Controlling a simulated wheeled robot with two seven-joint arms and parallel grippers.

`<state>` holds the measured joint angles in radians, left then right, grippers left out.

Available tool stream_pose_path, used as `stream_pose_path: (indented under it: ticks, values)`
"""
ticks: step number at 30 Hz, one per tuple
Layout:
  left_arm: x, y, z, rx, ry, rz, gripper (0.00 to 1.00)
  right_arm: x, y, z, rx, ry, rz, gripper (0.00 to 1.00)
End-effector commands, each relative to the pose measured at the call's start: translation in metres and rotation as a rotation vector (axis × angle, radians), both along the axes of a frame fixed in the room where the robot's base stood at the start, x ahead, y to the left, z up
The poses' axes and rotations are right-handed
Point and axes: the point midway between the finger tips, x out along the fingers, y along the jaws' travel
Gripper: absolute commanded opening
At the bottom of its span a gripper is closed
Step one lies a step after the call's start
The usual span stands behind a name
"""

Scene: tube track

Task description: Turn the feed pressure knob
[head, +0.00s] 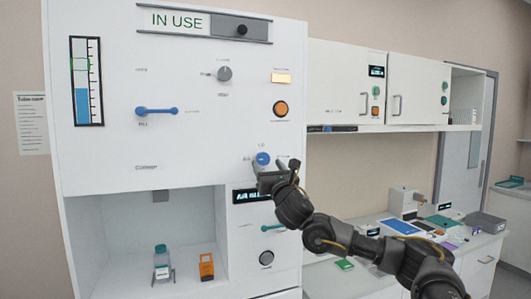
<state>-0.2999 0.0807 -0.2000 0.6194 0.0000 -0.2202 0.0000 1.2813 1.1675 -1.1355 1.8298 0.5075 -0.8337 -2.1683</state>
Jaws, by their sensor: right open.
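A blue-capped knob (262,158) sits on the white machine front (200,150), low on its right side. The small lettering around it is too blurred to read, so I cannot confirm from the label that it is the feed pressure knob. My right gripper (266,178) is open just below and in front of this knob, and overlaps its lower part in the head view. I cannot tell whether the fingers touch it. A grey knob (224,73) is higher up on the same panel. My left gripper is not in view.
The panel also carries a blue lever (157,110), an orange button (281,108), a small display (252,195), a teal lever (272,228) and a dark knob (267,258). A cluttered counter (360,280) lies right.

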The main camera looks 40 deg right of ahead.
Motion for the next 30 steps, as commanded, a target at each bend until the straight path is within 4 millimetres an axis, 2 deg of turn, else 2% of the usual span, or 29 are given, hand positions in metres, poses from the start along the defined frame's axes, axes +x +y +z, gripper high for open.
stream_pose_path:
  ticks: [1,6,17,27,30]
  values:
    - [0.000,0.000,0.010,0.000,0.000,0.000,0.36,0.006,-0.003,0.008,0.001,0.000,-0.002,0.61]
    - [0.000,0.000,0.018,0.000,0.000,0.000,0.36,0.020,-0.007,0.011,0.000,0.000,-0.001,0.61]
    - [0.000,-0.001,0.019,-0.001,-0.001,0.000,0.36,0.024,-0.009,0.010,0.001,0.000,0.000,0.61]
    - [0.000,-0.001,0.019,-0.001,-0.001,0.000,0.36,0.024,-0.009,0.010,0.001,0.000,-0.001,0.16]
    - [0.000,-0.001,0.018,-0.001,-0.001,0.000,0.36,0.024,-0.009,0.010,0.002,-0.001,0.000,0.16]
